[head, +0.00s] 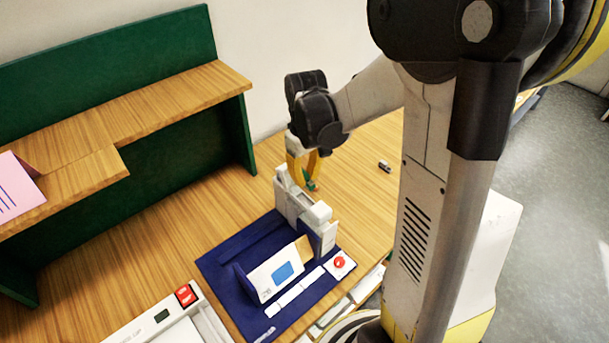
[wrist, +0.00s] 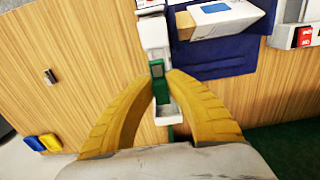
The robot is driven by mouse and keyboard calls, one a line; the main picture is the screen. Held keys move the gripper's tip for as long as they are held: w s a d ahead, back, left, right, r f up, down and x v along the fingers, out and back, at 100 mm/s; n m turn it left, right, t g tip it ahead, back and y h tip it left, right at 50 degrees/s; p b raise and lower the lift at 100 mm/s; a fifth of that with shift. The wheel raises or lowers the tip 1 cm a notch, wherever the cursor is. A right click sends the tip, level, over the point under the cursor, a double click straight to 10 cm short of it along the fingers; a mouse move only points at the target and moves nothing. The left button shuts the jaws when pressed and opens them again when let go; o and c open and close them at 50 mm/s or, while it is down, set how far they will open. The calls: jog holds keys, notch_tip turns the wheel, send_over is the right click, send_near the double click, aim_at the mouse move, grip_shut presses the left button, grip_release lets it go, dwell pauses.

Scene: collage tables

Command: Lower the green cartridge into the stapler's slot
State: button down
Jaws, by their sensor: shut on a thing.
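My gripper (head: 311,184) has yellow fingers and is shut on the small green cartridge (wrist: 157,69). In the wrist view, the fingertips (wrist: 161,82) close on both sides of it. The white-grey stapler (head: 318,212) stands at the back of the blue mat, and it also shows in the wrist view (wrist: 154,32). In the wrist view the cartridge overlaps a narrow pale tray-like part of the stapler (wrist: 168,114). I cannot tell whether the cartridge touches the slot. In the head view my gripper is just behind and above the stapler's far end.
The blue mat (head: 225,262) carries a white block with a blue panel (head: 282,272) and a red button (head: 340,262). A white device with a red switch (head: 186,295) sits front left. A small dark object (head: 385,166) lies right on bare wood. A green-backed shelf (head: 165,105) stands behind.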

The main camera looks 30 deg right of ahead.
aim_at(305, 203)
jog(key=shift+f+b, duration=2.8)
jog(key=shift+f, duration=1)
jog(key=c, duration=1.4)
grip_release()
jog(key=shift+o, duration=0.2)
notch_tip(305, 203, up, 12)
jog(key=shift+r, duration=0.1)
